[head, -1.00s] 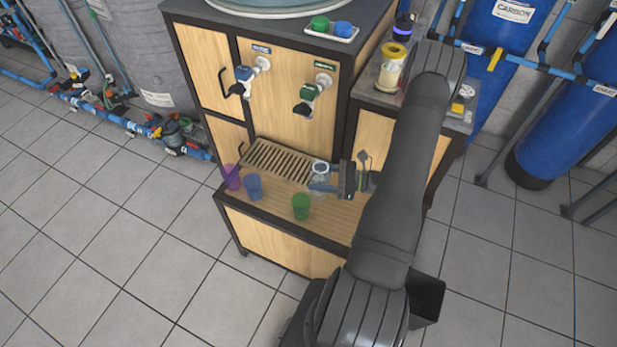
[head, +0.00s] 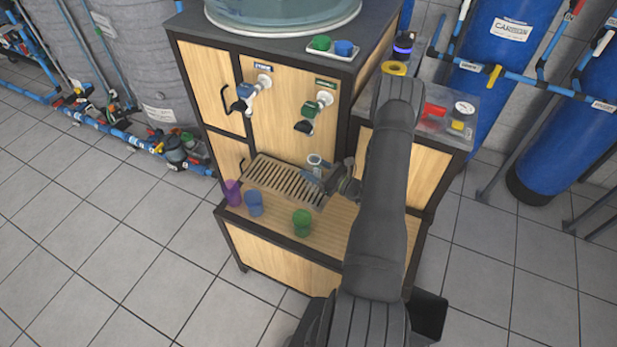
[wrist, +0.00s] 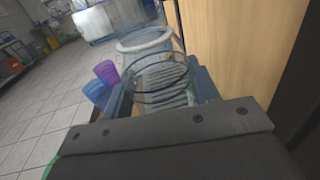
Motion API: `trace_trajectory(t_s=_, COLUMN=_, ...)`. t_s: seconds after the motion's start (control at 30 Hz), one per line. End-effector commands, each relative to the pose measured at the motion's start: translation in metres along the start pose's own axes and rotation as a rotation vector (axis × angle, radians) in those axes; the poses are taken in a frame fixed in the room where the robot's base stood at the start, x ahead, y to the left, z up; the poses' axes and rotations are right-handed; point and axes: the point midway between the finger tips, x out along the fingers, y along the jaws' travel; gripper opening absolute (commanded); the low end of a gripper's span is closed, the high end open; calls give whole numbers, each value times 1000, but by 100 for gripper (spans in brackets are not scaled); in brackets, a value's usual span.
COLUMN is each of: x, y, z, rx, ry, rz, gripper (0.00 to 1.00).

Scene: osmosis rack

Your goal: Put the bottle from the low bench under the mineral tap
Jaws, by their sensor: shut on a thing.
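The clear bottle (head: 314,161) with a pale rim is in my gripper (head: 322,178), over the right end of the slatted drip grate, in the head view. In the wrist view the see-through bottle (wrist: 147,45) stands between the two blue-grey fingers of my gripper (wrist: 160,80), which are shut around it. Two taps are on the wooden cabinet front: one with a blue label (head: 246,92) and one with a green label (head: 313,110). The label words are too small to read. The bottle is below the green-labelled tap, with a gap between. The bottle's base is hidden.
On the low bench (head: 275,221) stand a purple cup (head: 232,193), a blue cup (head: 254,204) and a green cup (head: 302,223). The slatted grate (head: 275,182) lies behind them. A side counter (head: 462,98) with a gauge and a red item is at the right.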

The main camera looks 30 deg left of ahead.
Motion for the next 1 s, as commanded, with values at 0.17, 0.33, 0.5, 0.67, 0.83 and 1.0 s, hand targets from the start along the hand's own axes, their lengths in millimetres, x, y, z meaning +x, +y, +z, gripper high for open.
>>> trace_trajectory(t_s=0.17, x=17, y=3, z=-10, rx=0, ry=-1, rz=0, gripper=30)
trace_trajectory(t_s=0.33, x=18, y=3, z=-21, rx=1, ry=0, rz=-1, gripper=30)
trace_trajectory(t_s=0.5, x=18, y=4, z=-43, rx=2, ry=0, rz=0, gripper=30)
trace_trajectory(t_s=0.67, x=18, y=3, z=-51, rx=0, ry=-2, rz=0, gripper=30)
trace_trajectory(t_s=0.83, x=18, y=3, z=-51, rx=0, ry=-2, rz=0, gripper=30)
trace_trajectory(t_s=1.0, x=18, y=3, z=-54, rx=0, ry=-1, rz=0, gripper=60)
